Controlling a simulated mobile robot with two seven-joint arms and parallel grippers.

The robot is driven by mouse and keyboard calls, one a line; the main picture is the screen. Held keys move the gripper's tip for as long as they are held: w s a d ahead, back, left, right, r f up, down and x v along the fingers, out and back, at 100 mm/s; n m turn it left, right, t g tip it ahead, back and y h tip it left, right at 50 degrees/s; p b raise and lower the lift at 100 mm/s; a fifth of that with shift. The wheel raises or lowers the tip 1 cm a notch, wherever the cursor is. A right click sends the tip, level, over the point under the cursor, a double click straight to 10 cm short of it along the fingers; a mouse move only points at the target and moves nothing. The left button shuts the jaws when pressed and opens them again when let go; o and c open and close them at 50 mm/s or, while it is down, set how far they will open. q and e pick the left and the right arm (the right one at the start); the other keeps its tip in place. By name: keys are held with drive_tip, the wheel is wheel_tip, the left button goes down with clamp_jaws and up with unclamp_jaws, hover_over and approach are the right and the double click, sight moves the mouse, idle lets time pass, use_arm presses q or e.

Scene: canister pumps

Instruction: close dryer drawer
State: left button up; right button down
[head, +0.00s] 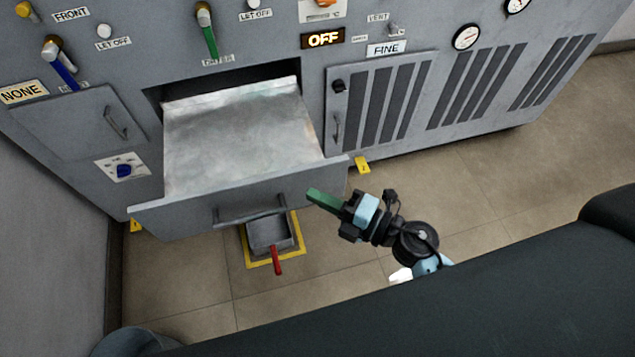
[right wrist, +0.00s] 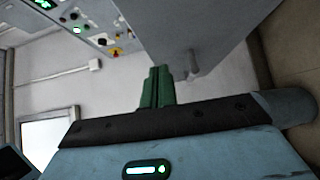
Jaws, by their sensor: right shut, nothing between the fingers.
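The dryer drawer (head: 240,140) is a pale metal tray pulled well out of the grey machine. Its grey front panel (head: 170,210) has a bar handle (head: 250,215). My right gripper (head: 312,195) has green fingers, shut and empty, pointing left toward the right part of the drawer front. In the head view I cannot tell whether the fingertips touch the panel. In the right wrist view the closed fingers (right wrist: 157,75) show near a grey panel (right wrist: 195,25) with a bar (right wrist: 194,64), apparently the drawer front and its handle. My left gripper is not in view.
A small grey pan (head: 268,233) with a red handle (head: 277,262) stands on a yellow-edged floor square below the drawer front. The grey cabinet (head: 470,90) carries levers, gauges and vents. Tiled floor (head: 500,180) is clear to the right.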

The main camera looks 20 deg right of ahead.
sight(300, 177)
drive_tip(key=w, duration=0.2)
drive_tip(key=shift+w+d, duration=0.1)
drive_tip(key=shift+w, duration=0.25)
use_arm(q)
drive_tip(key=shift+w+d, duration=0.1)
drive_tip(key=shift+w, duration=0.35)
use_arm(e)
drive_tip(key=shift+w, duration=0.1)
drive_tip(key=shift+w, duration=0.1)
